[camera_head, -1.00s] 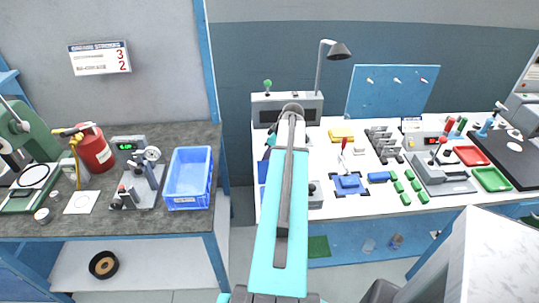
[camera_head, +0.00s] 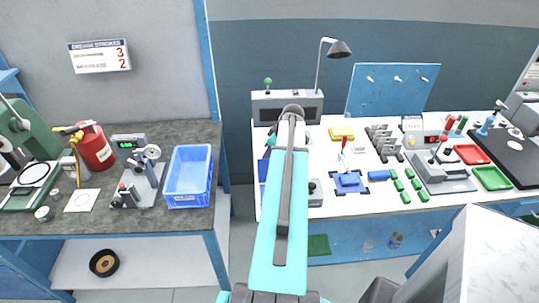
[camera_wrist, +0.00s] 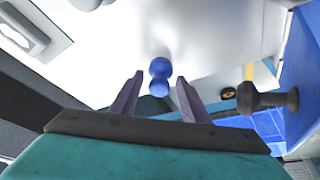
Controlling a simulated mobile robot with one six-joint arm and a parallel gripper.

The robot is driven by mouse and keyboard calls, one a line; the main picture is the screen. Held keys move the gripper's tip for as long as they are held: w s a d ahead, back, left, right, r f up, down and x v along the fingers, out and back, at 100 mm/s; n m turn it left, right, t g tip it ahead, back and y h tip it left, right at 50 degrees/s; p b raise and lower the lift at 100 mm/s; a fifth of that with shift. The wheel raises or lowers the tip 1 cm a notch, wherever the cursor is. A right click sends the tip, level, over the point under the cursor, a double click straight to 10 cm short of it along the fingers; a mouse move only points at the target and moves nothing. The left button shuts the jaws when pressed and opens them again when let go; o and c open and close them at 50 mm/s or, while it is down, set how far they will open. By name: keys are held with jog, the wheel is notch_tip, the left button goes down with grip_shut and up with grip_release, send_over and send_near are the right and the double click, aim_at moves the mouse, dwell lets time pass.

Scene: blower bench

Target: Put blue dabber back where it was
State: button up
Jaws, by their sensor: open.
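A blue waisted, knob-shaped piece (camera_wrist: 160,76), which looks like the blue dabber, shows in the wrist view against a pale surface. My gripper (camera_wrist: 160,88) is open, with its two purple-grey fingers on either side of this piece in the picture. I cannot tell whether it lies between the fingertips or beyond them. No finger visibly touches it. In the head view my arm hides the gripper and the spot it faces on the white bench (camera_head: 328,207).
A dark knob (camera_wrist: 268,98) stands out near a blue panel on the right in the wrist view. On the white bench are a grey box (camera_head: 287,107), a lamp (camera_head: 338,48), a blue fixture (camera_head: 348,182) and green blocks (camera_head: 405,190). A blue bin (camera_head: 188,178) stands on the left bench.

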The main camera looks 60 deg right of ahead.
jog(key=shift+r, duration=0.3)
jog(key=b+v, duration=0.2)
jog(key=v, duration=0.9)
jog(key=shift+s+r, duration=0.2)
jog(key=shift+r, duration=0.15)
jog(key=shift+a, duration=0.1)
dwell(0.6)
